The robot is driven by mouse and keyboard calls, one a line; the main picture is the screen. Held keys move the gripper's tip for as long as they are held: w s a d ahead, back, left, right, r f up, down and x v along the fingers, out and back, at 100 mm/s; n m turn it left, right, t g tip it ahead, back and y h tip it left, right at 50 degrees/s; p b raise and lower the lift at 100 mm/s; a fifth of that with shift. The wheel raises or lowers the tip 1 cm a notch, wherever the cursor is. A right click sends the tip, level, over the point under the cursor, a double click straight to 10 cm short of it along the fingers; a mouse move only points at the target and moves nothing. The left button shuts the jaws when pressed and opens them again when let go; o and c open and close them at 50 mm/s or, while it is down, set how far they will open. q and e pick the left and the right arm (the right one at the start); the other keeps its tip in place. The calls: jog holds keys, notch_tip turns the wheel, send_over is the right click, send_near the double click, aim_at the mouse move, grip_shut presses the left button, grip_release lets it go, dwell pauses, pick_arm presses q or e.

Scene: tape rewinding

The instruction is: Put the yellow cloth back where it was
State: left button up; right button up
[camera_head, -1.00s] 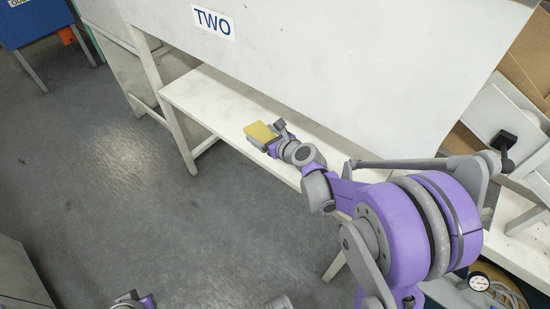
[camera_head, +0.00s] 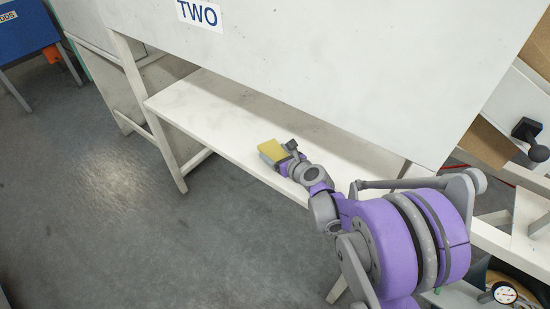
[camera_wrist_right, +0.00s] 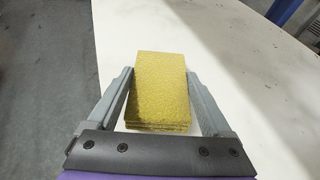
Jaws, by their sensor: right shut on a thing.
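The yellow cloth (camera_head: 271,147) is a folded, thick rectangular pad. My right gripper (camera_head: 276,154) is shut on it, above or at the front edge of a white shelf (camera_head: 215,112). In the right wrist view the cloth (camera_wrist_right: 160,88) sits between the two grey fingers of the gripper (camera_wrist_right: 160,95), with the white surface beneath and to the right. I cannot tell whether the cloth touches the shelf. My left gripper does not show.
A large white panel marked TWO (camera_head: 310,65) stands above the shelf. The shelf is bare around the cloth. Open grey floor (camera_head: 90,190) lies to the left. A round gauge (camera_head: 505,293) is at the lower right, and a blue table (camera_head: 25,40) at the far left.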

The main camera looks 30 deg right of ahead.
jog(key=shift+f, duration=0.9)
jog(key=shift+f, duration=0.1)
jog(key=o, duration=1.4)
jog(key=shift+b, duration=0.3)
